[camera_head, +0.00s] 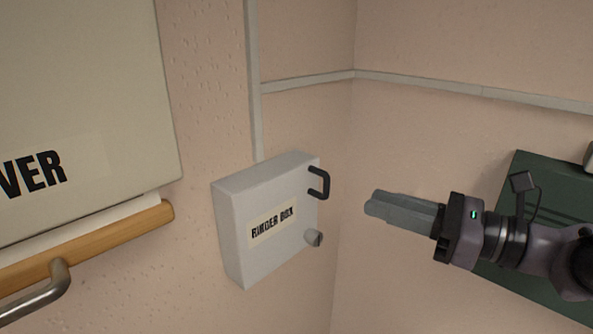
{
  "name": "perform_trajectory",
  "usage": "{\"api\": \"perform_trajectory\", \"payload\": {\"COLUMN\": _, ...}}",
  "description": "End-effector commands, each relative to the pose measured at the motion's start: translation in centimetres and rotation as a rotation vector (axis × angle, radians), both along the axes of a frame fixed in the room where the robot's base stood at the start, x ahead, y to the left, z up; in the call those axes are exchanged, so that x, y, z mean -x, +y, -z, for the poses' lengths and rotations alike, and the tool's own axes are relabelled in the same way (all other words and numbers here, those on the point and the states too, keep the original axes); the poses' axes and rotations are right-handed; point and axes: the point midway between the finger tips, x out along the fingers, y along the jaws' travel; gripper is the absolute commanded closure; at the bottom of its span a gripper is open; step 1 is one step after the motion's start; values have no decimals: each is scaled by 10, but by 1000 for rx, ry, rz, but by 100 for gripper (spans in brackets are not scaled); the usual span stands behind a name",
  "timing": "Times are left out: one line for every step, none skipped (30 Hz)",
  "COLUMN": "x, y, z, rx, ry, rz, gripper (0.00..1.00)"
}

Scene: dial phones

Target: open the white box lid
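The white box (232,238) is mounted on the wall near the middle of the view, with a label reading "RINGER BOX". My gripper (373,204) is to the right of the handle, pointing left, apart from the box. Its grey fingers lie close together with nothing visible between them.
A wooden rail (95,245) with a metal bracket (38,298) runs along the wall at the left, below a large cream panel (80,100). A pale conduit (253,80) rises above the box. A dark green object (540,190) is at the right, behind my arm.

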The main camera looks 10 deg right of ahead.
Motion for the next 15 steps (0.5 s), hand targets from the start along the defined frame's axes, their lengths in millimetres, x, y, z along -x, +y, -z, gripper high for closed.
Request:
{"api": "perform_trajectory", "payload": {"x": -9, "y": 13, "z": -5, "rx": -1, "ry": 1, "rz": -7, "gripper": 80}}
{"api": "perform_trajectory", "payload": {"x": -15, "y": 19, "z": -5, "rx": -2, "ry": 2, "rz": -8, "gripper": 80}}
{"api": "perform_trajectory", "payload": {"x": -23, "y": 28, "z": -5, "rx": 0, "ry": 1, "rz": -7, "gripper": 80}}
{"api": "perform_trajectory", "payload": {"x": -29, "y": 34, "z": -4, "rx": 1, "ry": 2, "rz": -7, "gripper": 80}}
{"api": "perform_trajectory", "payload": {"x": -34, "y": 39, "z": -4, "rx": -1, "ry": 4, "rz": -6, "gripper": 80}}
{"api": "perform_trajectory", "payload": {"x": -40, "y": 46, "z": -4, "rx": -1, "ry": 2, "rz": -6, "gripper": 80}}
{"api": "perform_trajectory", "payload": {"x": -44, "y": 50, "z": -3, "rx": 0, "ry": 3, "rz": -5, "gripper": 80}}
{"api": "perform_trajectory", "payload": {"x": -48, "y": 54, "z": -3, "rx": -1, "ry": 4, "rz": -5, "gripper": 80}}
{"api": "perform_trajectory", "payload": {"x": -53, "y": 59, "z": -3, "rx": 0, "ry": 3, "rz": -5, "gripper": 80}}
{"api": "perform_trajectory", "payload": {"x": -56, "y": 62, "z": -3, "rx": 1, "ry": 2, "rz": -3, "gripper": 80}}
{"api": "perform_trajectory", "payload": {"x": -59, "y": 65, "z": -2, "rx": 1, "ry": 2, "rz": -4, "gripper": 80}}
{"api": "perform_trajectory", "payload": {"x": -62, "y": 68, "z": -2, "rx": 0, "ry": 1, "rz": -2, "gripper": 80}}
{"api": "perform_trajectory", "payload": {"x": -63, "y": 70, "z": -2, "rx": 1, "ry": 1, "rz": -2, "gripper": 80}}
{"api": "perform_trajectory", "payload": {"x": -65, "y": 72, "z": -1, "rx": 1, "ry": 2, "rz": -3, "gripper": 80}}
{"api": "perform_trajectory", "payload": {"x": -67, "y": 73, "z": -1, "rx": 0, "ry": 1, "rz": -1, "gripper": 80}}
